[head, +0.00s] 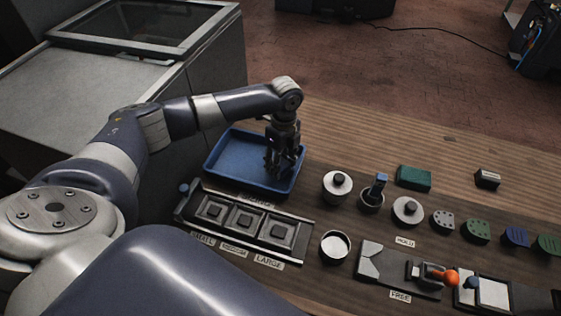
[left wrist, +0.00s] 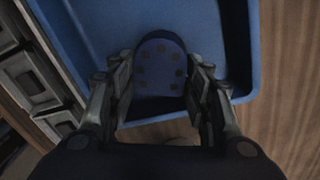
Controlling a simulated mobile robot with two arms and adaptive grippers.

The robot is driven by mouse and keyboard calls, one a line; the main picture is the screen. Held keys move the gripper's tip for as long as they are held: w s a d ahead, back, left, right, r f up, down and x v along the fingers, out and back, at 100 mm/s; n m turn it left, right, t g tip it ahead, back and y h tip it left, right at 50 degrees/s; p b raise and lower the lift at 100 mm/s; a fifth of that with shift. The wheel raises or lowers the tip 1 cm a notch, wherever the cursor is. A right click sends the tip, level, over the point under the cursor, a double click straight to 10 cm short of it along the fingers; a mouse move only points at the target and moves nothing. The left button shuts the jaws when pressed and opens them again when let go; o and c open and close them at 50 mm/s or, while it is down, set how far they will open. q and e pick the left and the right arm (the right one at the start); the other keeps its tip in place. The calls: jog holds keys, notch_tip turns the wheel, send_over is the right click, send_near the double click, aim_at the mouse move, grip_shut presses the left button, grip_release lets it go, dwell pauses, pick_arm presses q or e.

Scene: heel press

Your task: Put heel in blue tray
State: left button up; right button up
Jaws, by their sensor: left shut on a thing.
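The blue tray (head: 228,158) lies on the wooden table, left of the middle in the head view. My left gripper (head: 279,168) points down over the tray's right part. In the left wrist view my left gripper (left wrist: 160,88) is shut on a dark blue heel (left wrist: 160,62) with several small square marks. The heel is between the fingers, over the tray floor near the tray's corner (left wrist: 240,90). I cannot tell whether the heel touches the tray floor. In the head view the fingers hide the heel. My right gripper is not in view.
A rack with three square dies (head: 245,222) stands in front of the tray. Round metal pieces (head: 337,187), a green block (head: 414,178) and several coloured heels (head: 476,231) lie to the right. A clamp with an orange knob (head: 452,277) is at front right. Bare wood lies behind.

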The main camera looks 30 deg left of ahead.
aim_at(283, 163)
pick_arm(q)
jog(key=shift+f, duration=0.4)
jog(key=shift+f, duration=0.15)
jog(key=o, duration=1.1)
jog(key=shift+r, duration=0.25)
notch_tip(283, 163, up, 12)
jog(key=b, duration=0.2)
jog(key=shift+w, duration=0.4)
